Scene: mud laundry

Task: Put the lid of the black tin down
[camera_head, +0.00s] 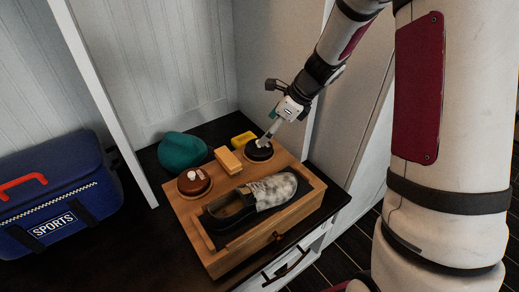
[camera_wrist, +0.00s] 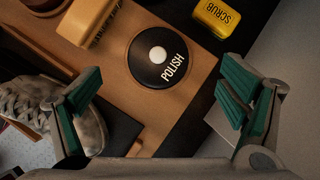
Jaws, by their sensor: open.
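The black tin (camera_head: 258,152) is round and sits at the back right corner of the wooden shoe box. In the wrist view its black lid (camera_wrist: 150,72) lies flat, with a white knob at the centre and the word POLISH. The lid appears to be on the tin; its underside is hidden. My gripper (camera_head: 266,140) is close above the tin in the head view. In the wrist view my gripper (camera_wrist: 163,88) has its green-padded fingers wide apart, with nothing between them; the lid shows beyond the fingertips.
The wooden box (camera_head: 218,262) also carries a worn shoe (camera_head: 272,190), a brush (camera_head: 228,161) and a brown tin (camera_head: 194,182). A yellow SCRUB box (camera_head: 243,139) and a teal cap (camera_head: 182,150) lie behind. A blue sports bag (camera_head: 60,185) stands left. A white wall panel (camera_head: 340,110) is close right.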

